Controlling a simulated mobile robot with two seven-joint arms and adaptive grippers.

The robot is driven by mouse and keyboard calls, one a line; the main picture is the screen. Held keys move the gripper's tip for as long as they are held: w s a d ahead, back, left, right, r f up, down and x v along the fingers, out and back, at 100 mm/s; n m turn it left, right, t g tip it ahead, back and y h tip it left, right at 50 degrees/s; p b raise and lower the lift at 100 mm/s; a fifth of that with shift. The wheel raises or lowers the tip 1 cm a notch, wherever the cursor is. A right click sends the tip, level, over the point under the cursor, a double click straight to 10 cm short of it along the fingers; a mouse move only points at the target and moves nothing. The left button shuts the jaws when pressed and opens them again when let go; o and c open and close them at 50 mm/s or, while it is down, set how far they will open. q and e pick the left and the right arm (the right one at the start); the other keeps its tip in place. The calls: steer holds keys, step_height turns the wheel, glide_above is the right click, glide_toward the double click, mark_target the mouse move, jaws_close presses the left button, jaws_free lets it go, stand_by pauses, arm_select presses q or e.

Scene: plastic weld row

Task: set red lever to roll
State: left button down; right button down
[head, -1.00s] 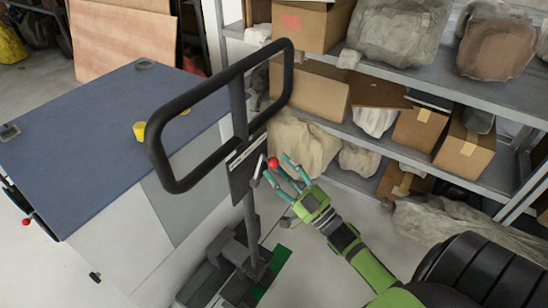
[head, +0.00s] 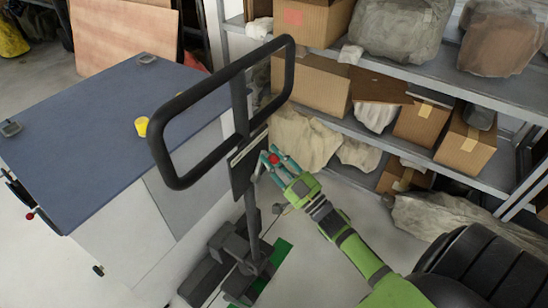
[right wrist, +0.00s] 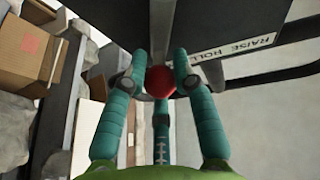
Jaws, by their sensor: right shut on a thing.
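The red lever's round knob (head: 274,159) is beside the dark panel under the black loop handle (head: 163,148). My right gripper (head: 272,160) is shut on this knob, with its teal fingers around it. In the right wrist view the red knob (right wrist: 160,81) sits between the fingertips (right wrist: 160,75). A white label (right wrist: 234,46) there reads "RAISE" and "ROLL"; any further word is hidden behind a finger. The lever's exact setting cannot be told. My left gripper is not in view.
A blue-topped cabinet (head: 90,120) with a yellow roll (head: 142,126) stands at left. A grey shelf (head: 440,75) with boxes and wrapped bundles stands behind. Another small red knob (head: 30,216) shows at the far left. Floor is clear between the machine base and my right arm.

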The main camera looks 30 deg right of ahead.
steer(key=shift+r, duration=0.2)
steer(key=n+y, duration=0.1)
steer(key=a+n+y, duration=0.1)
steer(key=n, duration=0.1)
steer(key=n+b, duration=0.1)
steer(key=shift+s+a+r+n+y, duration=0.25)
steer(key=shift+s+r+n+y, duration=0.1)
steer(key=shift+r+n+y, duration=0.05)
steer(key=shift+s+a+r+n+g+y+b, duration=0.1)
steer(key=shift+a+n+g+y+b, duration=0.25)
steer(key=shift+n, duration=0.5)
steer(key=shift+s+a+r+n+g+y, duration=0.15)
steer(key=shift+a+n+y, duration=0.1)
steer(key=shift+n+y, duration=0.4)
steer(key=shift+s+a+n+g+y+b, duration=0.1)
steer(key=shift+a+n+g+y+b, duration=0.15)
steer(key=shift+n, duration=0.75)
steer(key=shift+y, duration=0.25)
steer(key=c, duration=1)
jaws_free()
steer(key=shift+a+f, duration=0.1)
